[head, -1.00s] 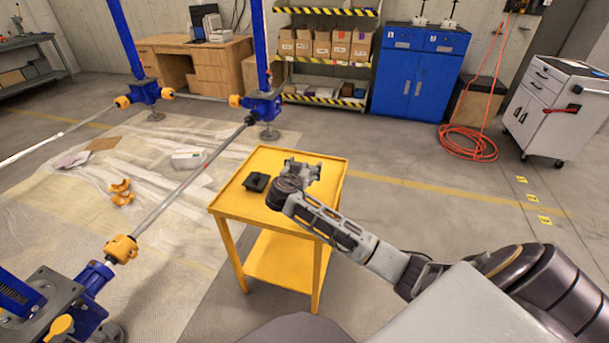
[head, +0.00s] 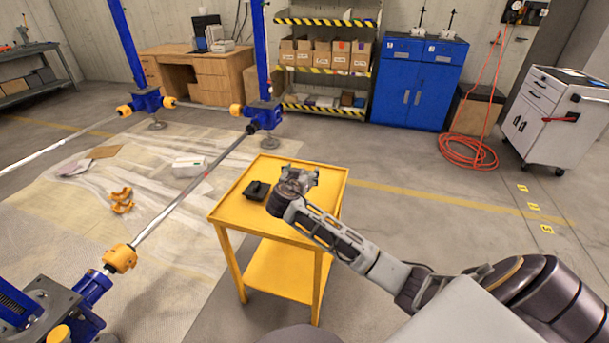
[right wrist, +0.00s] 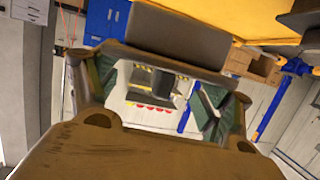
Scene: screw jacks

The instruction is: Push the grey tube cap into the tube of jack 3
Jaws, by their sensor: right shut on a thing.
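My right gripper (head: 306,173) is over the right half of the yellow cart top, and its height above it is hard to judge. Blue screw jacks stand at the back middle (head: 265,115), back left (head: 147,100) and front left (head: 50,315). I cannot read which is jack 3. Blue upright tubes rise from the two back jacks. My left gripper is not in view.
A black block (head: 256,190) lies on the yellow cart (head: 228,207), left of the gripper. A shaft (head: 190,205) links the front and back jacks. Orange coupling parts (head: 122,200) and a white box (head: 189,166) lie on the floor sheet. Floor right of the cart is clear.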

